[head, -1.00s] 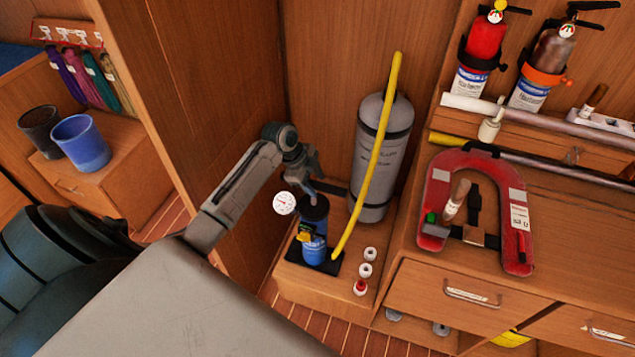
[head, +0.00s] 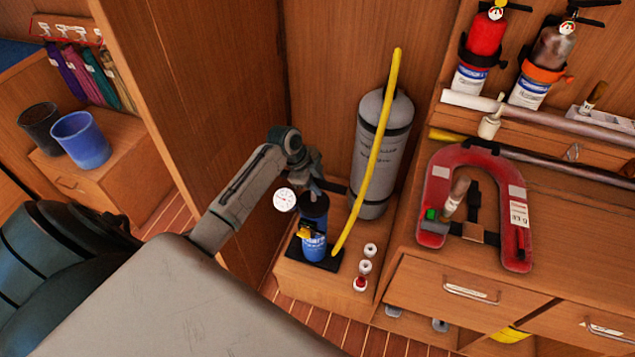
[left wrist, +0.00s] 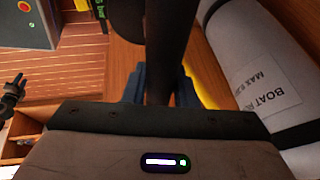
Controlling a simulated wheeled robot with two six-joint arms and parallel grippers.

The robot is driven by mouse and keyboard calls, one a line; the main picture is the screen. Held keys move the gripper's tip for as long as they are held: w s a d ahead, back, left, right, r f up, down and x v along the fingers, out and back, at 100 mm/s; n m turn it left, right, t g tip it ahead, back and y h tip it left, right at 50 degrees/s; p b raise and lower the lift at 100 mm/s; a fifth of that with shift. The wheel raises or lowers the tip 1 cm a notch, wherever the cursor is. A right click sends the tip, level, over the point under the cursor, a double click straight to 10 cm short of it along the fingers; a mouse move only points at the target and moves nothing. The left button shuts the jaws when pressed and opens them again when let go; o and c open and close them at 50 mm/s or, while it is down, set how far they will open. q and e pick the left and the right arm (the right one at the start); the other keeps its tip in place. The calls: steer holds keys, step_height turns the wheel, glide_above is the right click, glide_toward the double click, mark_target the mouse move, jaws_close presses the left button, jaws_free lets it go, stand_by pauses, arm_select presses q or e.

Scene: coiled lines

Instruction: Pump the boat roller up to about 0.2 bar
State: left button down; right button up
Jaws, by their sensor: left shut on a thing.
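The boat roller (head: 383,150) is a grey upright cylinder with dark bands, standing against the wooden wall in the head view. In the left wrist view the roller (left wrist: 255,75) shows part of its label. A blue and black pump (head: 313,240) stands on a black foot plate on the low wooden box. A yellow hose (head: 379,145) runs from low beside the pump up past the roller's front. A round white gauge (head: 284,200) is beside the pump's top; its reading is too small to tell. My left gripper (head: 314,184) is shut on the black pump handle (left wrist: 168,45) above the pump.
Several small white and red fittings (head: 365,267) stand right of the pump. A red horseshoe lifebuoy (head: 437,190) lies on the counter at right, below two fire extinguishers (head: 485,40). A wooden partition (head: 205,100) rises left of my arm. Two buckets (head: 80,141) stand far left.

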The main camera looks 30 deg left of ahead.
mark_target(317, 201)
arm_select(q)
step_height(317, 201, down, 4)
steer(key=shift+b, duration=0.95)
steer(key=shift+s+r, duration=0.15)
steer(key=c, duration=1.2)
jaws_free()
steer(key=shift+o, duration=0.2)
steer(key=b+v, duration=0.2)
steer(key=v, duration=0.8)
steer(key=shift+r, duration=0.25)
steer(key=shift+a+f, duration=0.1)
